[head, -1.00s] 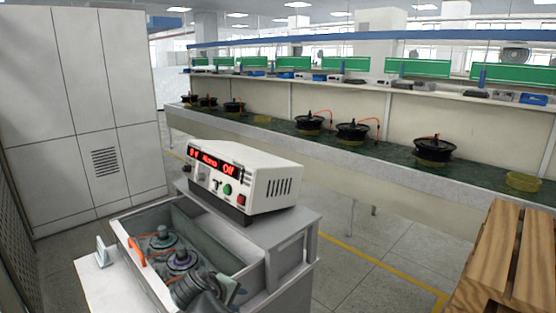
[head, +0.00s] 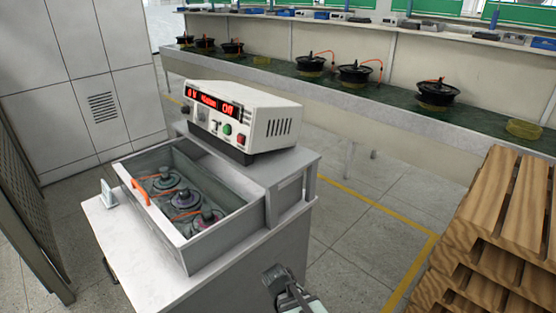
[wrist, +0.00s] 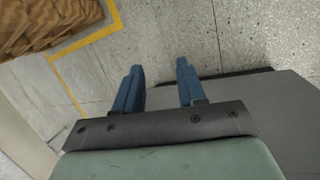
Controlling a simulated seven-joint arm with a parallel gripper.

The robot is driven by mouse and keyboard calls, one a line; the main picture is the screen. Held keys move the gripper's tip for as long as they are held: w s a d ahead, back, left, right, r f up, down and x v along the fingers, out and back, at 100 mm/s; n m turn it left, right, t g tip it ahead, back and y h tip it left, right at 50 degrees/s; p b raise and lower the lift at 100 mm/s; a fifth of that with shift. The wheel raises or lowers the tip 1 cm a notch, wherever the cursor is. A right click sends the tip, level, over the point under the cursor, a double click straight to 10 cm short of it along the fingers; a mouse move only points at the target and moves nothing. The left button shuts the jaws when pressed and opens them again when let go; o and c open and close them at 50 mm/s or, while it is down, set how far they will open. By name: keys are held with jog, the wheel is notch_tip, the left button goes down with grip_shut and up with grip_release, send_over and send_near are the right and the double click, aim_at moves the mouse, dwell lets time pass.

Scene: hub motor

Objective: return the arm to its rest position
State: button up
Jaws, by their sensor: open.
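My gripper shows in the wrist view (wrist: 158,90) with its two blue fingers spread apart and nothing between them. Below the fingertips are grey floor and the edge of a dark grey surface. In the head view, part of my arm's end (head: 287,285) shows at the bottom, right of the grey cabinet (head: 150,265). I cannot make out the fingers there. The open drawer (head: 185,262) on the cabinet holds several motor parts (head: 185,199) with orange wires, and my arm is clear of it.
A white power tester (head: 245,118) with a red display stands on the cabinet's raised shelf. Stacked wooden pallets (head: 490,225) stand at the right. A long bench (head: 390,100) with several black motors runs along the back. Floor (head: 350,210) is free between cabinet and pallets.

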jog(key=s+d+f+m+g+y, duration=0.2)
jog(key=s+d+f, duration=0.3)
jog(key=s+f, duration=0.5)
jog(key=s+d+f+m+g+y, duration=0.2)
jog(key=s+d+f+m+g, duration=0.2)
jog(key=s+f, duration=0.5)
jog(key=s+d+m, duration=0.1)
jog(key=s, duration=0.6)
jog(key=shift+d+f+g, duration=0.2)
jog(key=shift+f+g, duration=0.2)
jog(key=shift+c, duration=0.5)
